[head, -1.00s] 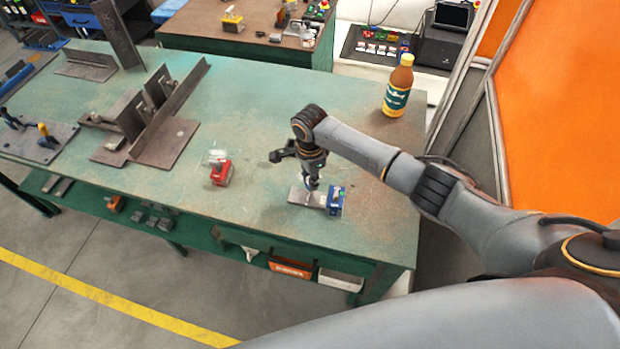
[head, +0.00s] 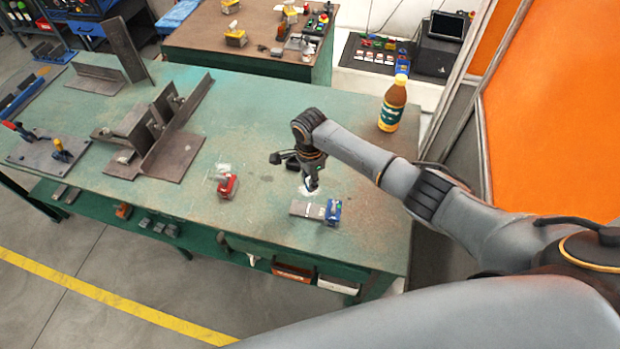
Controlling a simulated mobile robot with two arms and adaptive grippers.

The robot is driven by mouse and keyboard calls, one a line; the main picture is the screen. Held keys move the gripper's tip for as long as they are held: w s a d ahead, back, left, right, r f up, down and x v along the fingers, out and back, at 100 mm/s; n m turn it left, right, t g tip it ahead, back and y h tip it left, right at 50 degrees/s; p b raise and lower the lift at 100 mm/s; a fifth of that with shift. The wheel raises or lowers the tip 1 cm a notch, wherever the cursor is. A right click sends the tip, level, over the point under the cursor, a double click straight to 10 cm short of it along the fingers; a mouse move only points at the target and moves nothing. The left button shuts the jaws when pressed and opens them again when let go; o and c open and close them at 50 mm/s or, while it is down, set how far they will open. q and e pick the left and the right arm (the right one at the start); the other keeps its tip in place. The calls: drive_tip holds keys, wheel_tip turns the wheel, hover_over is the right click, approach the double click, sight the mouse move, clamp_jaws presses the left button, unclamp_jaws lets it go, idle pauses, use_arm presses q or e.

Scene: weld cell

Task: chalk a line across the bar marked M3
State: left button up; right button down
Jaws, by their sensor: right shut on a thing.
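A short grey flat bar (head: 303,209) lies on the green table near its front right part. Its right end sits at a small blue block-like holder (head: 333,212). A pale mark shows on the bar near the holder; the marking M3 is too small to read. My right gripper (head: 310,190) points down just behind the bar and looks apart from it. It is shut on a small whitish thing, probably the chalk, mostly hidden by the fingers. My left gripper is not in view.
A red block-like holder (head: 228,186) stands left of the bar. A brown bottle (head: 392,108) stands at the back right. Dark steel angle pieces (head: 160,135) and a fixture plate (head: 45,150) occupy the left. The table (head: 265,120) is clear behind my gripper.

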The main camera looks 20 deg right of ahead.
sight(309, 193)
drive_tip(key=shift+f, duration=0.15)
idle(0.4)
drive_tip(key=shift+f+b, duration=1.8)
drive_tip(key=shift+f, duration=1.2)
drive_tip(key=shift+f, duration=0.35)
drive_tip(key=shift+a, duration=0.1)
drive_tip(key=shift+s+a+r+p, duration=0.1)
drive_tip(key=shift+s+r+p, duration=0.1)
drive_tip(key=shift+p, duration=0.15)
drive_tip(key=shift+s+f, duration=0.1)
drive_tip(key=shift+s+a+p, duration=0.1)
drive_tip(key=shift+p, duration=0.2)
drive_tip(key=shift+s+a+f+p, duration=0.15)
drive_tip(key=shift+s+p, duration=0.1)
drive_tip(key=shift+p, duration=0.15)
drive_tip(key=shift+s, duration=0.1)
